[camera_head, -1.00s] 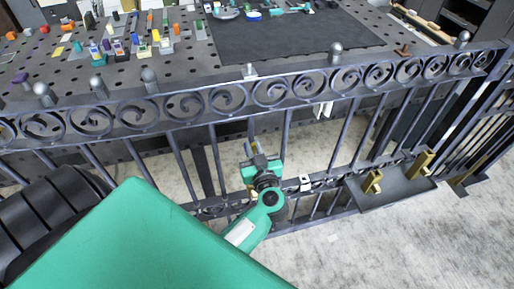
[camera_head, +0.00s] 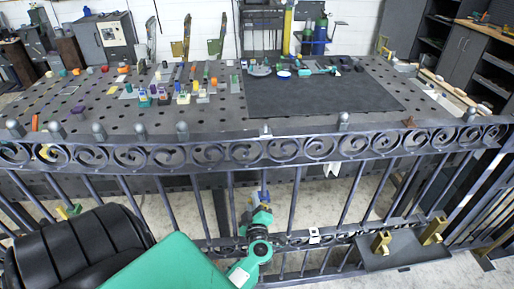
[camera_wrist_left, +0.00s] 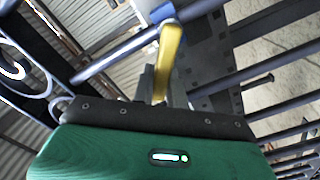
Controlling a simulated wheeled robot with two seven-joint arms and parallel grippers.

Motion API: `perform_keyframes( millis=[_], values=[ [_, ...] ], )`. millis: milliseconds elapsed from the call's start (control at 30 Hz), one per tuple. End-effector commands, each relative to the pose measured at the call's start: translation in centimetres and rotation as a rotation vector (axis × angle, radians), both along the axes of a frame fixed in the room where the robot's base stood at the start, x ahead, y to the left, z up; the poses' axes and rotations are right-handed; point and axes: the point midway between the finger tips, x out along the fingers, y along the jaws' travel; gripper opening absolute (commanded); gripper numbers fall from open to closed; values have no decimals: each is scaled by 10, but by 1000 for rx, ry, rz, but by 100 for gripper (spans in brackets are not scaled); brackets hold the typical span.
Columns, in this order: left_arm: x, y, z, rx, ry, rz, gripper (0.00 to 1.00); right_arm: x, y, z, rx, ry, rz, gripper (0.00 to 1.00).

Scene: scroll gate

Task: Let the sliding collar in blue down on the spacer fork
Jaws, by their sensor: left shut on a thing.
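The blue sliding collar (camera_head: 264,196) shows on an upright bar of the gate, just above my left gripper (camera_head: 260,217). In the left wrist view the blue collar (camera_wrist_left: 156,10) sits at the top edge. A yellow tab (camera_wrist_left: 170,55) runs from it down between the grey fingers of my left gripper (camera_wrist_left: 165,90), which is shut on this tab. I cannot make out the spacer fork under the collar; the arm and gripper cover that part. My right gripper is not in view.
The dark iron gate (camera_head: 220,154) with its scroll band spans the view. A dark tray (camera_head: 400,258) with brass brackets (camera_head: 382,242) is at its right. Behind stands a perforated table (camera_head: 120,112) with several small parts and a black mat (camera_head: 320,100).

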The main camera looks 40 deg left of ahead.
Motion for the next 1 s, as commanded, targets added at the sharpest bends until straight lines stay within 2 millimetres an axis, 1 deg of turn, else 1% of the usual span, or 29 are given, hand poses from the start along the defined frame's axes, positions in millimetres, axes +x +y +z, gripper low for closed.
perform_keyframes(
  millis=[300,500,667,1000],
  values=[
    [-6,5,-14,-179,-209,2,0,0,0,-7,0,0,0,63],
    [-7,6,-20,-260,-306,2,0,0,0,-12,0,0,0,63],
    [-8,7,-23,-305,-358,1,0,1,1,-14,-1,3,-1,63],
    [-8,7,-24,-338,-398,2,0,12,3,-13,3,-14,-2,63]
  ],
)
